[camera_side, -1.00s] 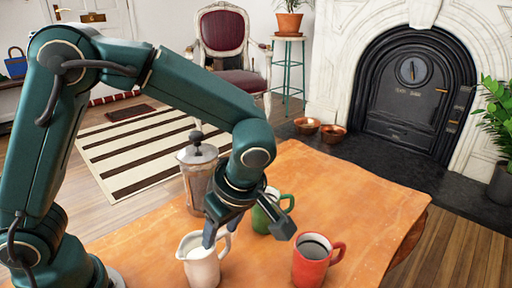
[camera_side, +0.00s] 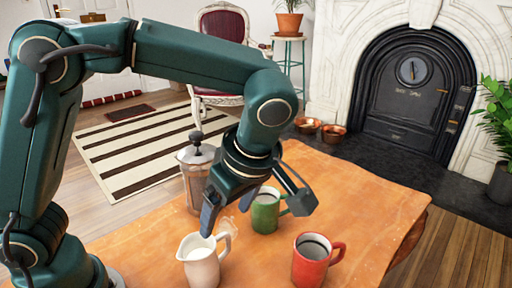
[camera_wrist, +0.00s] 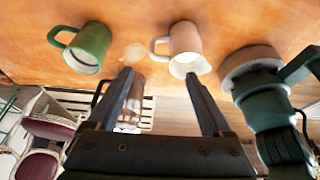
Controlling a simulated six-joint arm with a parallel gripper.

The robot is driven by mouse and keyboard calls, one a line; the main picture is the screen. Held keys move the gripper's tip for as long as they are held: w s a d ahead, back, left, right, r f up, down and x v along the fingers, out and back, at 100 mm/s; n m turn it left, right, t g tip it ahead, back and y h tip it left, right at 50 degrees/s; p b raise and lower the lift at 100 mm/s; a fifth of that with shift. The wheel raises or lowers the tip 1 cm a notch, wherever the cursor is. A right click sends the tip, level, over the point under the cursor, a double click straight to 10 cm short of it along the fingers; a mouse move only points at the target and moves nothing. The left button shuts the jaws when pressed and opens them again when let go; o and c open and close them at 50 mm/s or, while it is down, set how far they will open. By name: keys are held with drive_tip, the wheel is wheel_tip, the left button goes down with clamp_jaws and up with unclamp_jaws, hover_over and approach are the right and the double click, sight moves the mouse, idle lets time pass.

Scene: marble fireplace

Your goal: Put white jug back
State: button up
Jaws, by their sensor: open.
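The white jug (camera_side: 202,267) stands upright on the orange wooden table, near the bottom edge of the side view, with white contents at its mouth. In the wrist view the jug (camera_wrist: 186,45) is at top centre, its handle to the left. My gripper (camera_side: 255,214) is open and empty, above the table just behind and to the right of the jug.
A green mug (camera_side: 266,213) stands behind and right of the jug, partly below my gripper. A red mug (camera_side: 311,262) with dark contents is at the right. The table's right side (camera_side: 370,205) is clear.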

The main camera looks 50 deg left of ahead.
drive_tip(key=v, duration=0.6)
drive_tip(key=s+a+f+m+t+h, duration=0.3)
drive_tip(key=s+a+m, duration=0.4)
drive_tip(key=m, duration=1.1)
drive_tip(key=a+t+h, duration=0.1)
drive_tip(key=t, duration=0.1)
drive_tip(key=shift+s+t, duration=0.3)
drive_tip(key=shift+s, duration=0.05)
